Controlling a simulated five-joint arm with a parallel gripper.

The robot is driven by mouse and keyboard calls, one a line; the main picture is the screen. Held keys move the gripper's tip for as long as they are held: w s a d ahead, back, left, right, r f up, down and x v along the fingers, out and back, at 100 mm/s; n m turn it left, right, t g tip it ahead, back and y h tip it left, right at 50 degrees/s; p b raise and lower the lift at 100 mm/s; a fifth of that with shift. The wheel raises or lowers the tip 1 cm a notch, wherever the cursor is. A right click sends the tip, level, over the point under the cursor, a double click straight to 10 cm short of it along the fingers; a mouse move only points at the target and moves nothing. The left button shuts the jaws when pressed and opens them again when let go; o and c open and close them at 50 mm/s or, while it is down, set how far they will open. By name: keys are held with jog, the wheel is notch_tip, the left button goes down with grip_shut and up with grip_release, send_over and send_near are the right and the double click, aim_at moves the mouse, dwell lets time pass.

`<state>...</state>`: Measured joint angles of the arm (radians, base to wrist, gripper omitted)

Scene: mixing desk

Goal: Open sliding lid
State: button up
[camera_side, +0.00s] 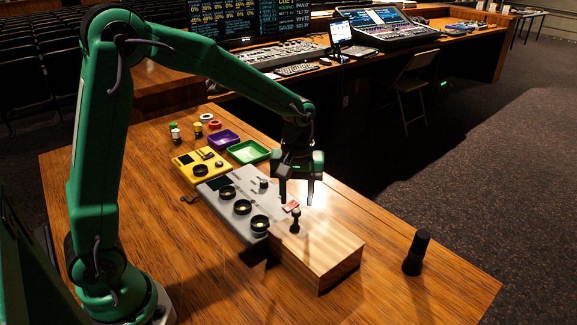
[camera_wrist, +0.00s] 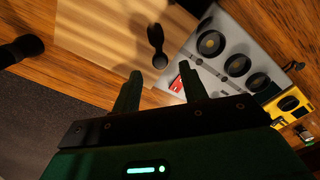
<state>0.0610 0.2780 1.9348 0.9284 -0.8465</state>
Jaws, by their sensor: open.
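A light wooden box (camera_side: 335,255) stands on the desk, its pale top lid (camera_wrist: 95,30) showing in the wrist view. A black knob (camera_side: 296,222) rises from the lid near the end by the grey panel; it also shows in the wrist view (camera_wrist: 157,42). My gripper (camera_side: 296,198) points down over this end of the box, its fingertips close above the knob. In the wrist view my gripper (camera_wrist: 161,76) has its two fingers apart with nothing between them, and the knob lies beyond the tips. The lid seems to cover the box; the inside is hidden.
A grey panel (camera_side: 222,200) with three black dials and a red switch (camera_side: 291,206) adjoins the box. Beyond it are a yellow box (camera_side: 184,176), a green tray (camera_side: 262,150) and a purple tray (camera_side: 223,139). A black cylinder (camera_side: 416,253) stands right of the wooden box.

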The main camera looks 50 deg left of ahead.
aim_at(296, 210)
jog(key=shift+f, duration=1.8)
grip_shut()
